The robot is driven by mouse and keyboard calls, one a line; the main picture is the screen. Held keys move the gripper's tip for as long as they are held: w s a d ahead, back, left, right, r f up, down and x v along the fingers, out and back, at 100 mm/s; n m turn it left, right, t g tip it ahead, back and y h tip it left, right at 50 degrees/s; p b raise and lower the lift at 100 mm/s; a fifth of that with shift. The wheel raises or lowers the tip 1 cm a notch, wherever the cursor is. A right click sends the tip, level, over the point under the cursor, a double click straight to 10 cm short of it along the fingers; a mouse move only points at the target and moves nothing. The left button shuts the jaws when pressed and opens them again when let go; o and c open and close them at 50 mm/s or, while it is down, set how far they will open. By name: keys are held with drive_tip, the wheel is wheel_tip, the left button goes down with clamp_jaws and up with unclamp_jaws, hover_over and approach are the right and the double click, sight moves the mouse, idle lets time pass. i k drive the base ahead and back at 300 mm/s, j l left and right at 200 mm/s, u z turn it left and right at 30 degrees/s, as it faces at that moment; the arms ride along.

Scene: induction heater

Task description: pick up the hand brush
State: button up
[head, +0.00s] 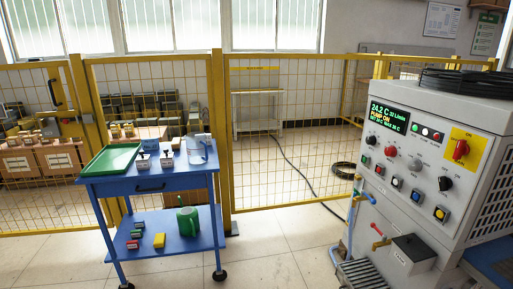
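I cannot make out the hand brush for certain in the head view; the small things are too small to tell apart. Several small items lie on the blue trolley (150,186), including a dark small block with a pale top (166,160) and a pale blue-white item (197,150) at the right end of its top. My gripper is not in view.
A green tray (111,158) sits on the trolley's top left. Its lower shelf holds a green can (187,221) and several small coloured blocks. A yellow mesh fence stands behind. The grey heater cabinet (433,160) stands at right. Bare floor (277,245) lies between.

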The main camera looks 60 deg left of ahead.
sight(175, 143)
drive_tip(key=u, duration=3)
drive_tip(key=z, duration=0.3)
